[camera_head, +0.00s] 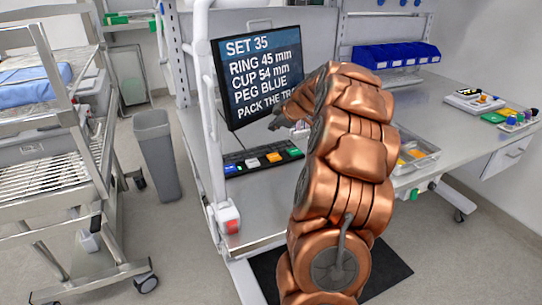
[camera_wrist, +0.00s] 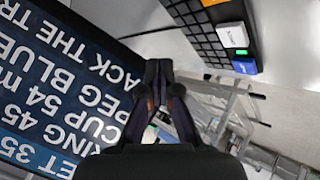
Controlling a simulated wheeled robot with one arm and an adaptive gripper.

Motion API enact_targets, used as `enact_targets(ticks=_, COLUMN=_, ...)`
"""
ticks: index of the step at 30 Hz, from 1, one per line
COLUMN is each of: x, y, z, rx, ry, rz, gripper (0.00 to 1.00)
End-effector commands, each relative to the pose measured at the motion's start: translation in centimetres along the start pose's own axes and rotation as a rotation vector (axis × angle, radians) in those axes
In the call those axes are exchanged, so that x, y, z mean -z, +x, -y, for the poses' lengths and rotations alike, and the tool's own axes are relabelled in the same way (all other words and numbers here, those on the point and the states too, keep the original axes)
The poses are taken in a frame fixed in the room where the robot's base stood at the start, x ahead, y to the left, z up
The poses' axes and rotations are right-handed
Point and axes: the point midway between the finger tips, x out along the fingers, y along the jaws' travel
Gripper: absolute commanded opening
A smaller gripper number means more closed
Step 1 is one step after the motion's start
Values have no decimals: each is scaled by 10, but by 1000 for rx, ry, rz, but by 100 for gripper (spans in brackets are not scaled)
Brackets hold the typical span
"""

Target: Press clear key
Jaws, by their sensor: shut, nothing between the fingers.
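A dark keypad (camera_head: 262,160) lies on the bench below the screen, with a front row of coloured keys: blue (camera_head: 231,168), white (camera_head: 252,163), orange (camera_head: 274,157) and green (camera_head: 294,152). Key labels are too small to read, so I cannot tell which is the clear key. In the wrist view the keypad (camera_wrist: 208,42) is at the upper right, with its white key (camera_wrist: 232,36) and a blue key (camera_wrist: 244,67) at its end. My gripper (camera_wrist: 165,75) is shut and empty, apart from the keypad. In the head view it is above the keypad, close to the screen.
The screen (camera_head: 262,70) reads SET 35, RING 45 mm, CUP 54 mm, PEG BLUE; my arm hides part of it. A white post (camera_head: 207,110) stands left of the keypad. Blue bins (camera_head: 395,55) and a clear tray (camera_head: 415,155) are to the right.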

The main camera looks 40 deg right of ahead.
Motion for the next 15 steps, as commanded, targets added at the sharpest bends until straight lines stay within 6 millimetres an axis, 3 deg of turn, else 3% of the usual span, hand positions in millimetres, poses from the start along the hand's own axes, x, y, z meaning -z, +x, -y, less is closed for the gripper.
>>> enact_targets(ticks=8, x=-3, y=1, z=1, rx=0, ry=4, rz=1, gripper=0)
enact_targets(ticks=15, x=-12, y=16, z=13, rx=3, ry=3, rz=0, gripper=0)
